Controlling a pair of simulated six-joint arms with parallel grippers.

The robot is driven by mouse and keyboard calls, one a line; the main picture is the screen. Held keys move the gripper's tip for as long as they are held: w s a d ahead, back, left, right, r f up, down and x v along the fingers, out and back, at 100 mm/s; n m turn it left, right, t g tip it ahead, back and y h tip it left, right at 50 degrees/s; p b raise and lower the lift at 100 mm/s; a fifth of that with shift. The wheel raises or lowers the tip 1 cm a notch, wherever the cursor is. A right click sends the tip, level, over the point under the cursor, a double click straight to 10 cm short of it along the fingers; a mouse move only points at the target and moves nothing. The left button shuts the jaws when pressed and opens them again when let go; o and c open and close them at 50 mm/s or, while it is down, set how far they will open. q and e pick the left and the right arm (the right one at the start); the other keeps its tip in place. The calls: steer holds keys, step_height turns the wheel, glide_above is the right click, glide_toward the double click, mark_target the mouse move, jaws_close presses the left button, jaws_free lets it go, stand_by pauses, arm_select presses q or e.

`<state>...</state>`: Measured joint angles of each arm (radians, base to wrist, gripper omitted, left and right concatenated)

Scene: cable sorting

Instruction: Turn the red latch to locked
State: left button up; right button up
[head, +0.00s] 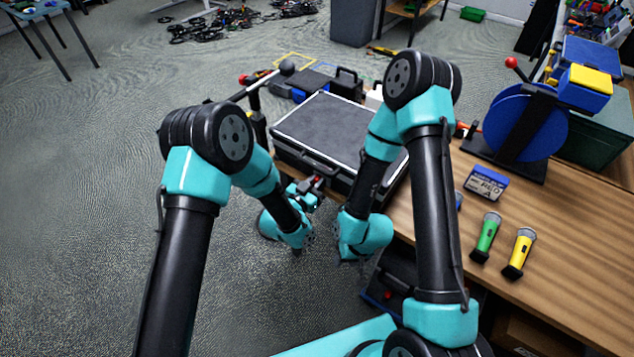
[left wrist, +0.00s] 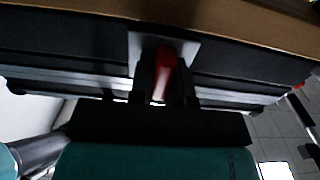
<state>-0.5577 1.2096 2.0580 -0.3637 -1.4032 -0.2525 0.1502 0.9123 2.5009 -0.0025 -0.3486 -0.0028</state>
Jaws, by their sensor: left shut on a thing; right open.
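The red latch (left wrist: 165,72) sits on a pale plate (left wrist: 190,48) on the front of the black case in the left wrist view. It stands slightly tilted between the fingers. My left gripper (left wrist: 167,85) is shut on it. In the head view my left gripper (head: 308,192) is at the case's near front side, with a bit of the red latch (head: 318,181) showing. The black case (head: 325,125) lies closed with a grey top. My right gripper (head: 350,251) is open, lower and to the right of the left one; its fingers are mostly hidden by its wrist.
A blue reel (head: 525,125) stands at the back right. A black toolbox (head: 346,84) is behind the case. The floor at left is open.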

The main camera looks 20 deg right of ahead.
arm_select(q)
jaws_close()
steer(key=shift+m, duration=0.4)
steer(key=m, duration=0.3)
steer(key=shift+s, duration=0.1)
steer(key=m, duration=0.4)
steer(key=shift+d+m, duration=0.1)
steer(key=shift+m, duration=0.3)
steer(key=m, duration=0.4)
steer(key=shift+s+f+m, duration=0.1)
steer(key=shift+f+m, duration=0.05)
steer(key=shift+m, duration=0.15)
steer(key=m, duration=0.4)
steer(key=shift+f+m, duration=0.1)
steer(key=shift+m, duration=0.3)
